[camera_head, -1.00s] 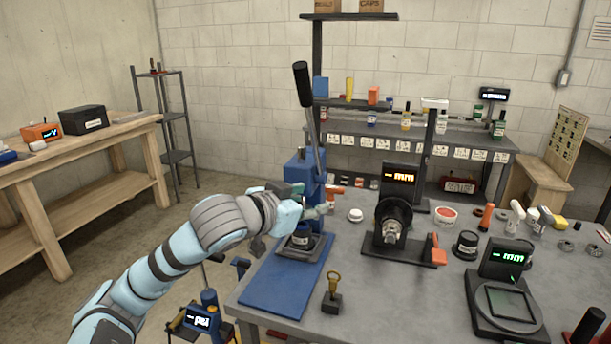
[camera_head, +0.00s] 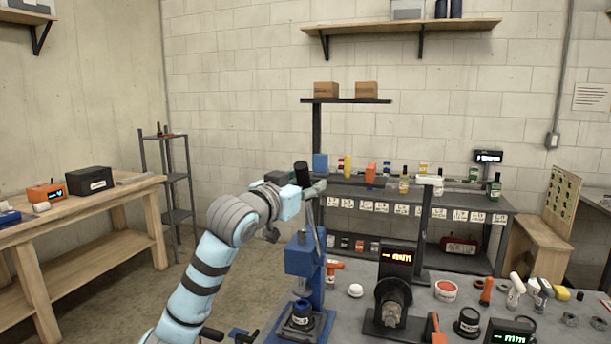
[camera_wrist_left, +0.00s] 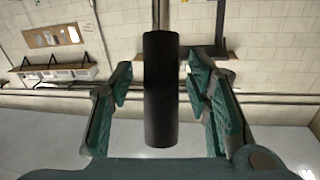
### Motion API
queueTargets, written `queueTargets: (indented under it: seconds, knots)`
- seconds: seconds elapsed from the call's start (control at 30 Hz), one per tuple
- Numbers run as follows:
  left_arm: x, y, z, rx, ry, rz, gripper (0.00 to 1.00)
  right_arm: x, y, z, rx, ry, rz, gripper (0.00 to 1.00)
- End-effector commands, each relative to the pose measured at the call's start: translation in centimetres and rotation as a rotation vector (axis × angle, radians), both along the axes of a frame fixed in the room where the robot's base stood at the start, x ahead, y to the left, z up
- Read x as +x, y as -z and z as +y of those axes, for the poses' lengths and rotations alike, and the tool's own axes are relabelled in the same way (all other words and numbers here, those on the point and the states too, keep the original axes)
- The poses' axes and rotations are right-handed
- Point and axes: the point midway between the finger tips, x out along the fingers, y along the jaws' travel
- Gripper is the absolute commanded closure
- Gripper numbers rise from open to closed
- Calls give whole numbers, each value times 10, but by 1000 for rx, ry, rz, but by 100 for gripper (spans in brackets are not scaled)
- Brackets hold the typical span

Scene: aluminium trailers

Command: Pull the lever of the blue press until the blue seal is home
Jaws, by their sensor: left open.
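The blue press (camera_head: 302,258) stands at the left end of the grey bench, its lever upright and leaning slightly left. The lever's black handle (camera_head: 301,172) is at the top. My left gripper (camera_head: 312,188) is at the handle. In the left wrist view, the handle (camera_wrist_left: 161,95) stands between the open green fingers of the gripper (camera_wrist_left: 160,88), with a visible gap on each side. I cannot make out the blue seal. My right gripper is not in view.
Behind is a shelf with bottles (camera_head: 404,182). The space above the bench around the lever is clear.

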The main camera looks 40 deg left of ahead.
Motion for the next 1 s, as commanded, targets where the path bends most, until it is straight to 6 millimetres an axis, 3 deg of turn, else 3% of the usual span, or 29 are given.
queueTargets:
  seconds: [0.27, 0.53, 0.83, 1.0]
  knots:
    - [3, 1, 0, 0, 0, 1, 55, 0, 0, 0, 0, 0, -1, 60]
    - [3, 1, 0, 0, 0, 1, 99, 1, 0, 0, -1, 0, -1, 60]
    - [3, 2, -1, 0, 1, -2, 100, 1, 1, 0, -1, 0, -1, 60]
    - [2, 8, -11, 9, 16, -27, 100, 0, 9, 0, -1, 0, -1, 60]
